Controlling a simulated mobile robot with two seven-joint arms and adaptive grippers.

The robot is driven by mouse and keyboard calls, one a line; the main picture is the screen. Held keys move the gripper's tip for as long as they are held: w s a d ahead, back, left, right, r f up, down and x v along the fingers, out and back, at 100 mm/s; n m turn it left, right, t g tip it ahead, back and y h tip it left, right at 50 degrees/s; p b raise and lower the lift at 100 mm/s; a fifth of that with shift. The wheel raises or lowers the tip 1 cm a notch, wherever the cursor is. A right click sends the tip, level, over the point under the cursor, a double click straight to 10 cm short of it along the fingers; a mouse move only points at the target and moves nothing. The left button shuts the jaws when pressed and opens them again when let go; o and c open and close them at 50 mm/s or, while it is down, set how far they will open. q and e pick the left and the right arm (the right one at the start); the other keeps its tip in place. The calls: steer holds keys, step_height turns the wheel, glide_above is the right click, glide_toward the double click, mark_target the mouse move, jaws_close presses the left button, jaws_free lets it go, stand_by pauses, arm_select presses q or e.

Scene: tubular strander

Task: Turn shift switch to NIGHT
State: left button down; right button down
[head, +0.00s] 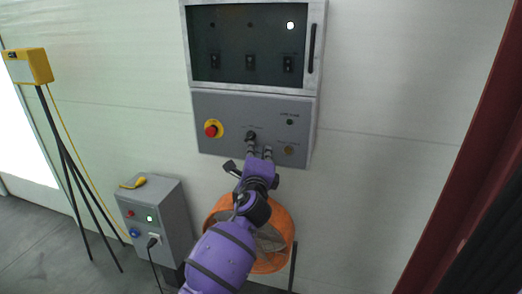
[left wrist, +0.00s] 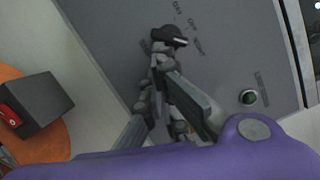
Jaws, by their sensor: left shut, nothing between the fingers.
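The shift switch (head: 251,136) is a small black knob on the grey lower panel (head: 225,105), right of a red emergency stop. In the left wrist view the black knob (left wrist: 170,36) sits near the top middle, with three small printed labels beside it, too small and tilted to read surely. My left gripper (head: 259,153) is just below the knob in the head view. In the left wrist view its fingers (left wrist: 160,65) are shut with nothing between them, their tips close to the knob. I cannot tell whether they touch it. My right gripper is not in view.
The red emergency stop (head: 211,129) is left of the knob. Two round buttons (head: 290,121) are right of it. A dark-windowed cabinet (head: 250,45) is above. A yellow device on a tripod (head: 27,66) is at left.

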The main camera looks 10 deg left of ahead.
arm_select(q)
steer(key=shift+a+f+m+t+h+b, duration=0.1)
steer(key=shift+a+f+m+t+h, duration=0.15)
steer(key=shift+m, duration=0.8)
steer(key=shift+a+f+m+t+h+b, duration=0.15)
steer(key=shift+a+m, duration=0.25)
steer(key=shift+m, duration=0.6)
steer(key=shift+a+f+m+t+h+b, duration=0.1)
steer(key=shift+a+f+m+t+h, duration=0.15)
steer(key=shift+m, duration=0.8)
steer(key=shift+w+a+r, duration=0.1)
